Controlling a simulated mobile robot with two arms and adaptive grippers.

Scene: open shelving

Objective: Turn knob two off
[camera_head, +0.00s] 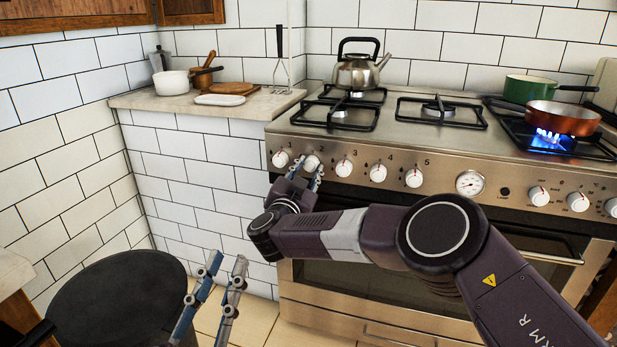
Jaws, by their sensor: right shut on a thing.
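Knob two (312,162) is a white and red dial on the steel front panel of the stove (455,160), under the printed 2. My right gripper (309,172) reaches in from the right, its fingers on either side of the knob, shut on it. The fingers partly cover the knob, and its pointer angle is hard to read. My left gripper (222,268) is at the bottom left, low in front of the counter, its two fingers apart and empty.
Knob one (280,159) and knob three (343,168) flank knob two closely. A kettle (357,72) stands on the back left burner. A red pan (563,119) sits over a blue flame (549,138) at the right. A dark round stool (115,300) stands at lower left.

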